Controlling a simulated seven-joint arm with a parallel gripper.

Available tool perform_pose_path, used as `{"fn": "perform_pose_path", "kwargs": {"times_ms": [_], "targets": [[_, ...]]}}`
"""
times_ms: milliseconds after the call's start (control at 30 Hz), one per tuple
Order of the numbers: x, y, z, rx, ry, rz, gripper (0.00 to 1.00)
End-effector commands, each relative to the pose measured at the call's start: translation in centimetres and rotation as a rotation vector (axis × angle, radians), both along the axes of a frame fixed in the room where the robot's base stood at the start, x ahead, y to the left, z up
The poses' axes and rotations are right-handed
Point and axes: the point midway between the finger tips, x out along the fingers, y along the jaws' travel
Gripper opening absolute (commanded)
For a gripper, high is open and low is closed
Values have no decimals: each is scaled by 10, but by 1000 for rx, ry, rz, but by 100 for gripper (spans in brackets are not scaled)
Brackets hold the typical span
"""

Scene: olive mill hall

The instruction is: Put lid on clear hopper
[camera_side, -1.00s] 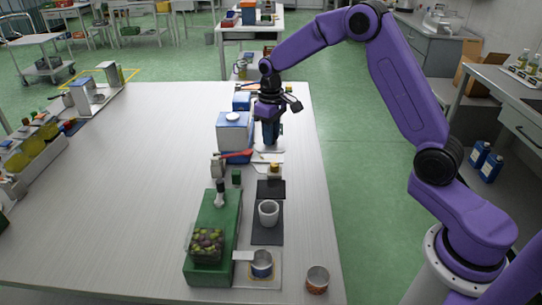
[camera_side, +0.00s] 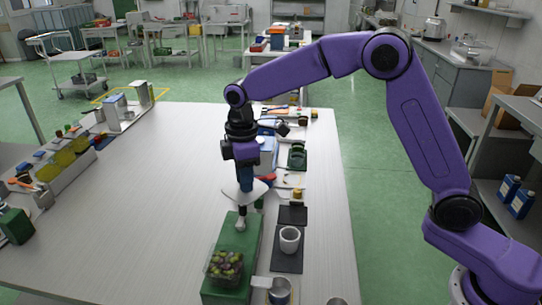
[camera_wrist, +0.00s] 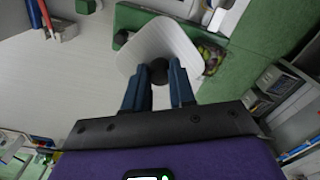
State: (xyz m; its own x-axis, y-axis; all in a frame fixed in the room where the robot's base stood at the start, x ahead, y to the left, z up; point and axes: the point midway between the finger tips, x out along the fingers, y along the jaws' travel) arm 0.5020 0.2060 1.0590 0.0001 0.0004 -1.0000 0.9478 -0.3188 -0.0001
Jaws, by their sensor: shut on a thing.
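My gripper (camera_side: 246,185) is shut on the dark knob (camera_wrist: 159,74) of the lid. The lid (camera_side: 236,192) is a pale, thin square plate with rounded corners, held above the far end of the green base (camera_side: 242,232); it also shows in the wrist view (camera_wrist: 150,42). The clear hopper (camera_side: 223,268), with green and purple olives inside, stands at the near end of that base, nearer the side camera than the lid. In the wrist view the lid hides part of the hopper (camera_wrist: 212,57).
A white cup (camera_side: 289,239) stands on a dark mat (camera_side: 287,263) right of the base, with a metal cup (camera_side: 280,291) nearer. Behind my gripper are a blue-white container (camera_side: 266,155) and a green item (camera_side: 297,156). The table's left middle (camera_side: 130,200) is clear.

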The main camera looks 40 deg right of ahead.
Motion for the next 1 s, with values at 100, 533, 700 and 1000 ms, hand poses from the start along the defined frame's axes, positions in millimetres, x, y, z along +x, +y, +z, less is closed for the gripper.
{"fn": "perform_pose_path", "kwargs": {"times_ms": [100,533,700,1000], "targets": [[-22,43,0,0,0,215,5],[-65,105,-13,-3,5,595,5],[-65,105,-38,-2,4,592,5],[-64,105,-57,0,1,589,5]]}}
